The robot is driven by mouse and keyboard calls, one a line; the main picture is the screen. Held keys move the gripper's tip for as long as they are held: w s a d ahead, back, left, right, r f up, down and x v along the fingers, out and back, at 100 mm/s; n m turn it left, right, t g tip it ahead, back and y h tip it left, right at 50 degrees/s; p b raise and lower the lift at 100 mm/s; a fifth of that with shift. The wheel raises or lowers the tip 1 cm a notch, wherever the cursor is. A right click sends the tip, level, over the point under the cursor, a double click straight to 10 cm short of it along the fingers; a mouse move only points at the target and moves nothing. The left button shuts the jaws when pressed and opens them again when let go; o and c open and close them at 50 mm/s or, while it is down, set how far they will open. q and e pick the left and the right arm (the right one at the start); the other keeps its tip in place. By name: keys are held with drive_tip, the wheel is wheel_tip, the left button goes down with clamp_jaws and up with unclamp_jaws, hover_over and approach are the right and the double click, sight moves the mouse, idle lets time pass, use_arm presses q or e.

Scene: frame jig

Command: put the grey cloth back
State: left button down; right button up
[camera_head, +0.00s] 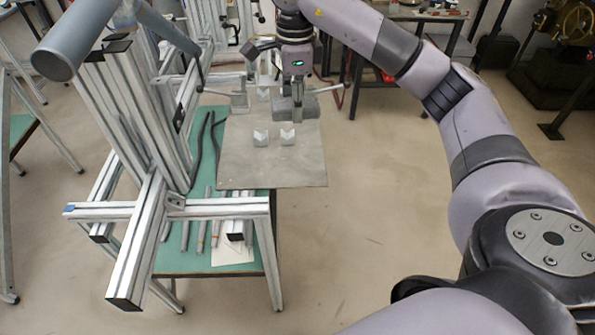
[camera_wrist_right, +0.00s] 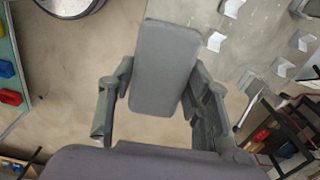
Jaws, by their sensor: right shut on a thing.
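The grey cloth (camera_wrist_right: 163,65) looks like a flat, folded grey pad. It sits between the two fingers of my right gripper (camera_wrist_right: 155,100) in the right wrist view. In the head view my right gripper (camera_head: 296,88) points down, and the grey cloth (camera_head: 288,108) shows as a small grey block below it. It is over or near the far part of a grey metal plate (camera_head: 300,170); I cannot tell whether it touches the plate. My left gripper is not in view.
Small pale corner blocks (camera_head: 261,137) stand on the plate. An aluminium profile frame (camera_head: 232,207) and a green bench (camera_head: 170,262) are at the left. Dark cables (camera_head: 198,150) lie beside the plate. Open floor (camera_head: 390,230) lies right of the plate.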

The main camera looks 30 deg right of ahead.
drive_tip(key=shift+w+d+m, duration=0.1)
drive_tip(key=shift+d+m, duration=0.05)
drive_tip(key=shift+m, duration=0.25)
wheel_tip(320, 180, down, 6)
drive_tip(key=f, duration=0.1)
drive_tip(key=p, duration=0.1)
hover_over(297, 173)
wheel_tip(297, 173, down, 8)
drive_tip(key=shift+r, duration=0.1)
drive_tip(key=shift+f+p, duration=0.75)
drive_tip(key=shift+f, duration=1.65)
drive_tip(key=shift+f, duration=0.15)
drive_tip(key=o, duration=1.1)
